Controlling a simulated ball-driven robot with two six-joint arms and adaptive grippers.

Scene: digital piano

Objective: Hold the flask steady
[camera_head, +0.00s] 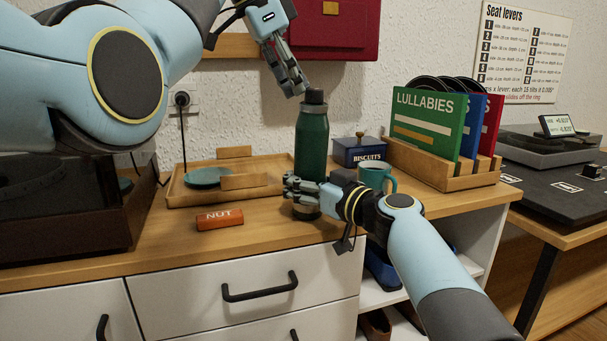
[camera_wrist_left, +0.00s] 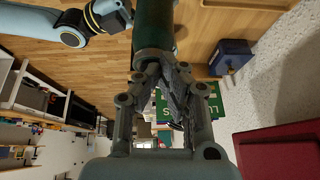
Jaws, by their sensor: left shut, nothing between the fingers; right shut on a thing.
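The flask (camera_head: 312,143) is dark green with a black cap and stands upright on the wooden counter. My right gripper (camera_head: 303,188) is shut around its lower part from the front right; the fingers hide some of that part. My left gripper (camera_head: 296,86) is shut and empty, just above and left of the cap, pointing down. I cannot tell whether it touches the cap. In the left wrist view, the flask (camera_wrist_left: 153,25) shows at the top, beyond the closed left fingers (camera_wrist_left: 172,82).
A wooden tray (camera_head: 258,193) with a teal plate (camera_head: 207,176) lies left of the flask, with an orange NUT bar (camera_head: 219,219) in front. A biscuit tin (camera_head: 358,150), a teal mug (camera_head: 376,177) and a record rack (camera_head: 448,178) stand right. A red cabinet (camera_head: 338,38) hangs behind.

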